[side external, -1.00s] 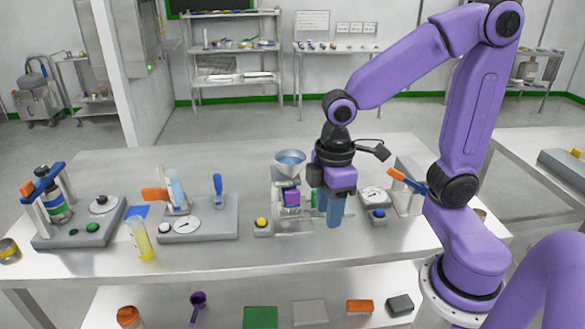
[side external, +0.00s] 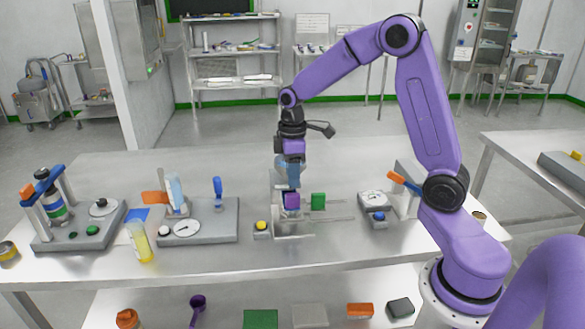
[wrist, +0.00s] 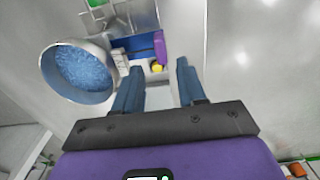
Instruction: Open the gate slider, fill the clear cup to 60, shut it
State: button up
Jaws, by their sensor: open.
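Below the funnel is a purple block (side external: 291,200), also in the wrist view (wrist: 160,47). I cannot tell which part is the gate slider, and I cannot make out the clear cup.
A yellow button (side external: 261,225) is left of the stand. A dial unit (side external: 373,199) with a blue button (side external: 378,216) stands right. A yellow-filled cylinder (side external: 139,241) and a grey dial base (side external: 215,222) are left. The table's front middle is clear.

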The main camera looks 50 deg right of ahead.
aim_at(292, 194)
jog(key=shift+f, duration=4.35)
grip_shut()
